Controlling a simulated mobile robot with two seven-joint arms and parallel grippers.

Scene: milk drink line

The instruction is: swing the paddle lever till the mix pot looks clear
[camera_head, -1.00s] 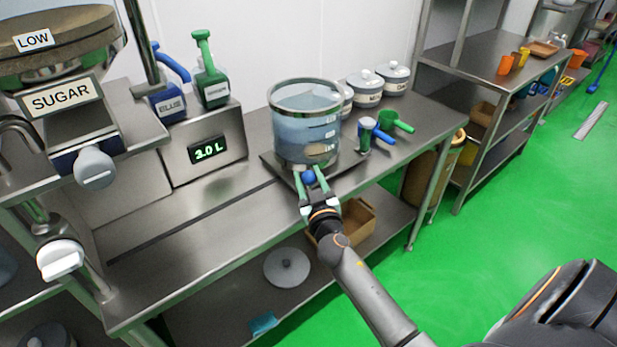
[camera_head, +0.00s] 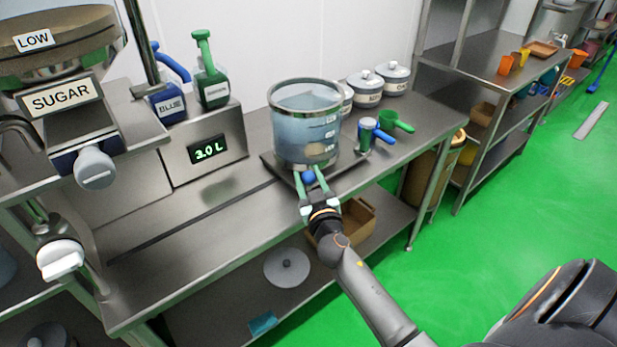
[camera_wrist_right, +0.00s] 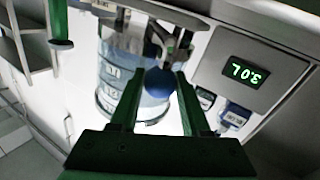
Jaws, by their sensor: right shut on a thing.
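The mix pot (camera_head: 300,112) is a clear vessel with a metal rim on the counter, holding bluish liquid with a pale tan patch low inside. The paddle lever's blue knob (camera_head: 308,177) is at the front of its base. My right gripper (camera_head: 308,181) is shut on the knob, its green fingers on either side. In the right wrist view the blue knob (camera_wrist_right: 153,79) sits at the fingertips, with the pot (camera_wrist_right: 128,75) behind it. My left gripper is not in view.
A display (camera_head: 207,151) reads 3.0 L. Blue (camera_head: 168,103) and green (camera_head: 212,86) handled dispensers stand behind it. Green (camera_head: 398,121) and blue (camera_head: 367,130) scoops lie right of the pot, with lidded jars (camera_head: 393,76) behind. A brown box (camera_head: 357,225) is on the lower shelf.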

